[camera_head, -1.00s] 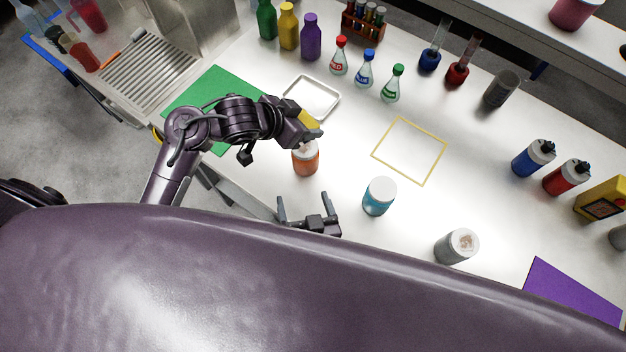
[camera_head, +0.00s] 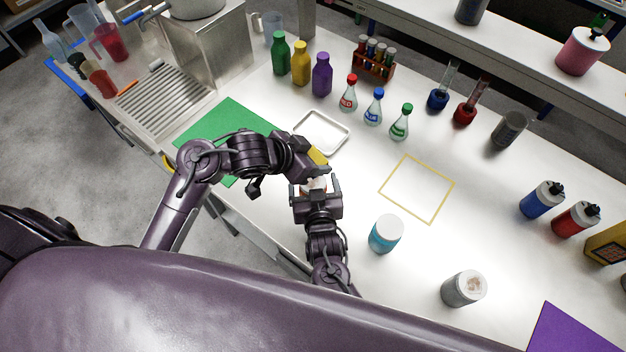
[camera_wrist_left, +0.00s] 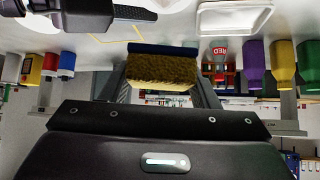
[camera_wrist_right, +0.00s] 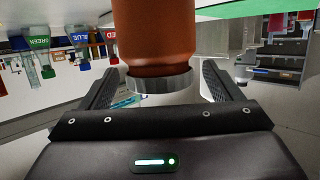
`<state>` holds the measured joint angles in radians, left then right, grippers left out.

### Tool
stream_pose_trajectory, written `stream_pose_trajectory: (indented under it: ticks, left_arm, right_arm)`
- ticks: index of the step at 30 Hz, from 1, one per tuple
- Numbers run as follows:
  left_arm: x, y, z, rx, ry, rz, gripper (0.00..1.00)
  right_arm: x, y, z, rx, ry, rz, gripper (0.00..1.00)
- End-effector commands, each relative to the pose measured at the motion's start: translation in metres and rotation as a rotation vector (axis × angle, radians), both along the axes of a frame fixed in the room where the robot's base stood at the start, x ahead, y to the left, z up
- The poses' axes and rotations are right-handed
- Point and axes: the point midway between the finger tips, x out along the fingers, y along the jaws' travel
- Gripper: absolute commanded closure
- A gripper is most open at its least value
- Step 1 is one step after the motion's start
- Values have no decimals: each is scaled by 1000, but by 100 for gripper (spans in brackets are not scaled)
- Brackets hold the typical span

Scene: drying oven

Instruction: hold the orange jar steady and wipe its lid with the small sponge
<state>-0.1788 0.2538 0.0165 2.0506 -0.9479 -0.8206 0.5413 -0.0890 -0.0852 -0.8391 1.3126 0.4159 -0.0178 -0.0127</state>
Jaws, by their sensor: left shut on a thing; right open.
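The small sponge (camera_head: 318,155), yellow with a dark blue face, is held in my left gripper (camera_head: 316,165), which is shut on it; it fills the left wrist view's jaws (camera_wrist_left: 162,70). The orange jar (camera_wrist_right: 153,38) with its white lid (camera_wrist_right: 165,90) shows upside down in the right wrist view. My right gripper (camera_wrist_right: 160,85) is open, with its fingers on both sides of the jar's lid end and gaps visible. In the head view the jar is mostly hidden by both grippers; part of its pale lid (camera_head: 313,184) shows. The sponge is close to the lid; contact cannot be told.
A white tray (camera_head: 321,132) and green mat (camera_head: 222,125) lie beyond the left arm. A blue jar (camera_head: 386,234) and a grey jar with a brown-marked lid (camera_head: 464,288) stand to the right. The yellow-outlined square (camera_head: 417,188) is empty. Flasks and bottles stand farther back.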

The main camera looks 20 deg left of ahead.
Motion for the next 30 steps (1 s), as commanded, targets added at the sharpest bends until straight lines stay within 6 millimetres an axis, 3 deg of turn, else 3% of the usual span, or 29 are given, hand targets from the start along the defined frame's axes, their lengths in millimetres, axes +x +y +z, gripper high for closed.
stream_pose_trajectory:
  ticks: [12, 24, 30]
  left_arm:
    - [0, 0, 0, 0, 0, 0, 78]
    - [0, 0, 0, 0, 0, 0, 78]
    - [0, 0, 0, 0, 0, 0, 78]
  right_arm:
    - [8, 4, -3, 1, 0, 0, 15]
    - [8, 3, -3, 1, 0, 0, 64]
    - [8, 3, -3, 0, 1, 0, 64]
